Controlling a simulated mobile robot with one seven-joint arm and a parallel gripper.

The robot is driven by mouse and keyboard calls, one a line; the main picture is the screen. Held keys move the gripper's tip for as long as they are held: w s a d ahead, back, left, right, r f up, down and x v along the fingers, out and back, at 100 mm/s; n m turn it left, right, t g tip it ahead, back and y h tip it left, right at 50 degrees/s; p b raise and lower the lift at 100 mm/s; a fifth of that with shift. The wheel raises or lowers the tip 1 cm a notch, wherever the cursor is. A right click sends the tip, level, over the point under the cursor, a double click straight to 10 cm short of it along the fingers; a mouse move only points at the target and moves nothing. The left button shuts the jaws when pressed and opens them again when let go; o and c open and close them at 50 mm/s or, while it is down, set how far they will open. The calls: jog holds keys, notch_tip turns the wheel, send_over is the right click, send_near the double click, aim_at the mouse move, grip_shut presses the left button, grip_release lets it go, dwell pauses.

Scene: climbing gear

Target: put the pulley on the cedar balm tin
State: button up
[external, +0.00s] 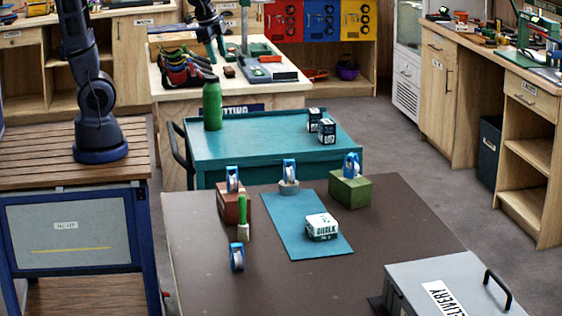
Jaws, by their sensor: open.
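Several blue-and-silver pulleys are on the brown table. One pulley (237,257) stands on the bare tabletop at the front left. Another (232,179) is on a red-brown block (230,206), one (289,170) on a low round grey tin (288,188), and one (351,166) on a green block (350,191). No label reading cedar balm is legible, so I cannot tell which thing is that tin. My gripper (218,40) shows partly at the top edge, dark, open and empty, far above and behind the pulleys.
A blue mat (285,240) holds a white chalk box (321,227). A green-handled brush (243,220) stands by the red-brown block. A teal cart (260,150) behind carries a green bottle (212,105) and two dark boxes (327,131).

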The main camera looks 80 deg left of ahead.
jog(key=s+a+r+n, duration=0.2)
jog(key=s+a+n, duration=0.1)
jog(key=s, duration=0.5)
jog(key=s+a+r+n+t, duration=0.1)
jog(key=s+a+r+n, duration=0.2)
jog(key=s, duration=0.5)
jog(key=shift+a+n+t+h, duration=0.3)
jog(key=shift+a+n+h, duration=0.15)
jog(key=shift+a, duration=0.75)
